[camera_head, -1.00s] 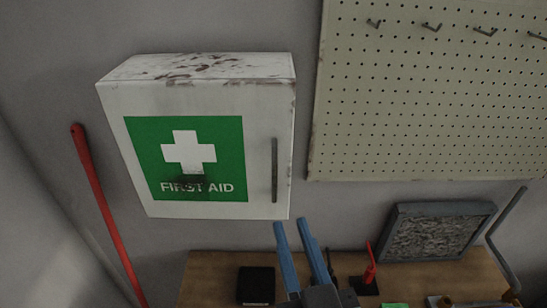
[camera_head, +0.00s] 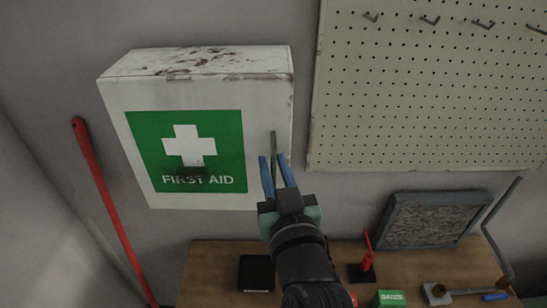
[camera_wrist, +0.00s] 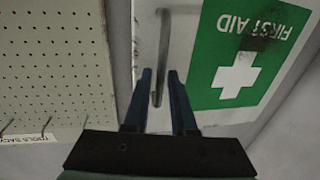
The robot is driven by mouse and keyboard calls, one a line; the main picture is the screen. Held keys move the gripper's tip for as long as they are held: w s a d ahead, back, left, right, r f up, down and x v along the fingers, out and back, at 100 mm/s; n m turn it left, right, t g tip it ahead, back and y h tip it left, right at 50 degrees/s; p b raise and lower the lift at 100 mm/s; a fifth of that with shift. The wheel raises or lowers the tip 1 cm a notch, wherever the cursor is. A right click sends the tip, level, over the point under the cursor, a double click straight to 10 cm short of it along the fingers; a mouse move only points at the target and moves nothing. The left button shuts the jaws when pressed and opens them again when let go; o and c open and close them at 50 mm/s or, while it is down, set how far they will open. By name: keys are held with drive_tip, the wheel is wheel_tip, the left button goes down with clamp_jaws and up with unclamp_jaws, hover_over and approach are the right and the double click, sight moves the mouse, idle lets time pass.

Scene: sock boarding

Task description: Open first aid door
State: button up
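The white first aid cabinet (camera_head: 220,98) hangs on the wall at the left, with a green panel and white cross on its shut door (camera_head: 140,125). A grey vertical bar handle (camera_head: 274,145) is at the door's right edge; its lower part is hidden behind my gripper. My gripper (camera_head: 272,160) is open, its blue fingers in front of the handle's lower part. In the wrist view the handle (camera_wrist: 161,55) runs down between the two fingers of my gripper (camera_wrist: 162,75). I cannot tell whether they touch it.
A pegboard (camera_head: 420,100) with hooks is on the wall to the right. Below is a wooden bench (camera_head: 215,270) with a black box (camera_head: 257,272), a red-handled tool (camera_head: 367,250), a grey framed panel (camera_head: 435,219) and a green gauze box (camera_head: 391,298). A red pole (camera_head: 105,195) leans at the left.

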drive_tip(key=shift+w, duration=0.3)
clamp_jaws()
idle(1.3)
